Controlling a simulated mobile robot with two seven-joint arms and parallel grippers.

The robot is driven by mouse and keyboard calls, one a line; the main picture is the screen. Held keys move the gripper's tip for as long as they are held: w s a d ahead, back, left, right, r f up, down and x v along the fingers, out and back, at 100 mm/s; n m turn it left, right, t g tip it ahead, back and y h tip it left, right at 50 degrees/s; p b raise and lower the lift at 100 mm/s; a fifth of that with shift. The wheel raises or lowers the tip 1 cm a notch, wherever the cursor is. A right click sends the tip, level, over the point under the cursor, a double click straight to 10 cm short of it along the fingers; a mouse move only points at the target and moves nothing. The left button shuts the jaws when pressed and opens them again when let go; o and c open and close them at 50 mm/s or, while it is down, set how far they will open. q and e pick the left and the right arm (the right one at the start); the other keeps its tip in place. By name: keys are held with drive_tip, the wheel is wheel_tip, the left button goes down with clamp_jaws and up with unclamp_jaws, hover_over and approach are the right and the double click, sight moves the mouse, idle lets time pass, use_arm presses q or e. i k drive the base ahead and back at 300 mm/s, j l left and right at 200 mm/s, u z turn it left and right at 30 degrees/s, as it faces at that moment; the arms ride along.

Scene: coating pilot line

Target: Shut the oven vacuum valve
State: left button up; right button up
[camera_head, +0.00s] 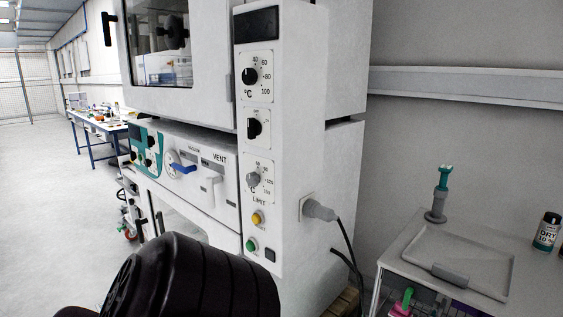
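The oven (180,60) fills the middle of the view, with a white lower front panel. Under the small VACUUM label on that panel is a valve with a blue lever (184,168). The blue lever lies roughly sideways along the panel. To its right, under the VENT label, a white lever (211,190) hangs downward. Neither of my grippers is in view. A dark, ribbed rounded part, apparently one of my arm links, stands in front of the oven's lower part and hides some of it.
A control column (287,160) with knobs and buttons stands right of the panel, with a grey plug (319,209) and black cable on its side. A side table (400,262) with a tray and green-topped tool is at right. Open floor (50,220) lies at left.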

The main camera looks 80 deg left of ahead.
sight(185, 170)
drive_tip(key=u, duration=2.95)
